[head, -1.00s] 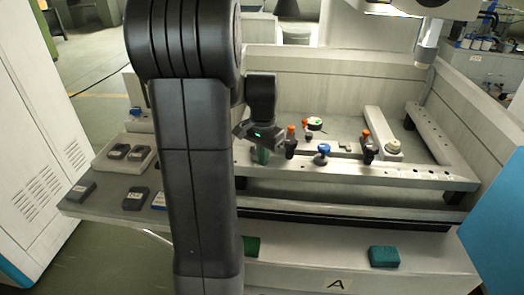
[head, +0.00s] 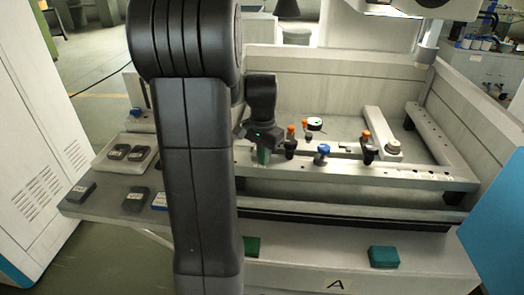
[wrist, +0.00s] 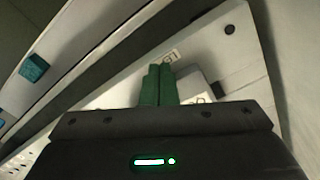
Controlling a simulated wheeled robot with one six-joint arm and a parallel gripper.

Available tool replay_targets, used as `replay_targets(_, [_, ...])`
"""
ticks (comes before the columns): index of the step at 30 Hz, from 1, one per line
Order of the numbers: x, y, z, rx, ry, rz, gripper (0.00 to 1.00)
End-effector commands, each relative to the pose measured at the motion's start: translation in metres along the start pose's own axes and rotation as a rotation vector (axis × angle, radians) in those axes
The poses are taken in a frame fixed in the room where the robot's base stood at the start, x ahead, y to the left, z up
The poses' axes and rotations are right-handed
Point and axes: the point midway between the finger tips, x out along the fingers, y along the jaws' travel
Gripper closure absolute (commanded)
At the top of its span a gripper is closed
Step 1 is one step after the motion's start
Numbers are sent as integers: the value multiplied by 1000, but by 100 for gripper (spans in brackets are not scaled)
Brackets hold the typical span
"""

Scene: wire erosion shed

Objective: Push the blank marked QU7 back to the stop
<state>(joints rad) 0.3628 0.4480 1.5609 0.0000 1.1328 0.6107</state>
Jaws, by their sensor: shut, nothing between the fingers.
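My gripper (head: 263,158) is in the head view, above the left part of the pale clamping rail, pointing down. In the wrist view its green fingers (wrist: 158,86) are shut together with nothing between them. A light grey block (wrist: 190,84) shows just right of the fingers, partly hidden behind my gripper. A marking on it is cut off, so I cannot read QU7 or tell whether the fingers touch it. A small label (wrist: 168,57) lies on the pale surface beyond the fingertips. I cannot make out a stop.
Orange-topped clamps (head: 291,147) and (head: 367,146) and a blue knob (head: 322,154) stand along the pale rail (head: 400,178) right of my gripper. Dark blocks lie in a tray (head: 104,163) and on the left shelf (head: 105,205). A teal block (head: 384,257) sits on the front ledge.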

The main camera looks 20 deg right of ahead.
Motion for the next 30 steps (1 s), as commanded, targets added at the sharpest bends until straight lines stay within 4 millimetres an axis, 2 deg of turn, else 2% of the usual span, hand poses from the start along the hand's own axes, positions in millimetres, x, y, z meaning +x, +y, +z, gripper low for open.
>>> replay_targets(23, [0,-10,-18,0,1,-1,100])
replay_targets(30, [0,-9,-15,0,3,-2,100])
